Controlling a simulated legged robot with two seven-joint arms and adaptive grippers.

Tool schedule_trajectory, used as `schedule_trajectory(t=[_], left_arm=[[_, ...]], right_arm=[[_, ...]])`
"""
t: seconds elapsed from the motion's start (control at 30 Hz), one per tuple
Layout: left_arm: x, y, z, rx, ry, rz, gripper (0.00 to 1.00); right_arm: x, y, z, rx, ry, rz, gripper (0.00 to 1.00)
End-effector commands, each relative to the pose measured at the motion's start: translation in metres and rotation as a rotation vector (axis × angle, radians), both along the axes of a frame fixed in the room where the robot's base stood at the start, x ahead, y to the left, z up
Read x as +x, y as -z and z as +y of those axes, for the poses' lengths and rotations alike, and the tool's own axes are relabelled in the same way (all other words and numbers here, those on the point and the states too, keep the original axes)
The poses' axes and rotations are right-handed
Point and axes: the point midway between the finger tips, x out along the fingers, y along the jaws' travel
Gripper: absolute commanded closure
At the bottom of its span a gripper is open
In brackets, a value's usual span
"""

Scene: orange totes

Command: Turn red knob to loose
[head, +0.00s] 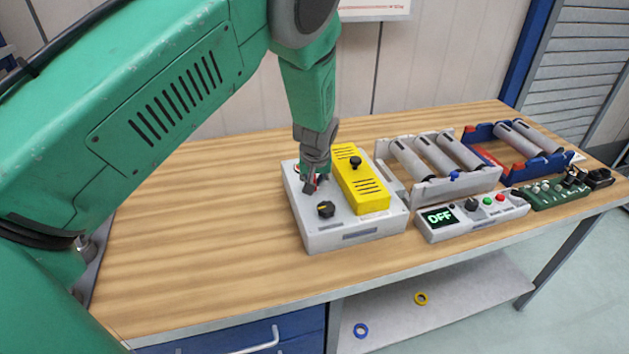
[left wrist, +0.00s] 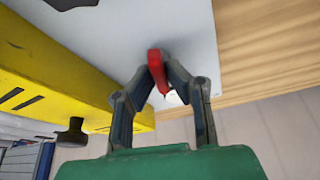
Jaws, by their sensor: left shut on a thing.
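The red knob (left wrist: 156,70) stands on the top face of a light grey box (head: 338,236), near its left back part. My left gripper (head: 310,186) points down over the box, and its fingers (left wrist: 157,85) are shut on the knob from both sides in the left wrist view. In the head view the fingers hide most of the knob, and only a bit of red shows. A pale spot beside the knob is partly covered by a finger. My right gripper is in neither view.
On the same box are a black knob (head: 326,209) and a yellow block (head: 366,200) with a small black knob, close to my gripper. The table's left side is clear.

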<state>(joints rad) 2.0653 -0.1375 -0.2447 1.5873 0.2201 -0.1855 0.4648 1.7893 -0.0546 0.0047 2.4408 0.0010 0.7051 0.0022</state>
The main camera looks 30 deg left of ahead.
Motion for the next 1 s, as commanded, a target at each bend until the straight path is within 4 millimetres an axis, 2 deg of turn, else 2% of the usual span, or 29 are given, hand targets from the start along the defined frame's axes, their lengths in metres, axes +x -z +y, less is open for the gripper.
schedule_trajectory(t=[0.03, 0.4, 1.0], left_arm=[[0.0077, -0.0055, 0.0, 0.007, -0.027, -0.021, 1.0], [0.0078, -0.0064, 0.0011, 0.005, -0.21, -0.023, 1.0], [0.0075, -0.0078, 0.0025, 0.004, -0.251, -0.022, 1.0]], right_arm=[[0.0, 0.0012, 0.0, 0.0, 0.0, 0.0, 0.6], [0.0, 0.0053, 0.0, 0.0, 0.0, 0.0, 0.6], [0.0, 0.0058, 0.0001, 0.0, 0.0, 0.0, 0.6]])
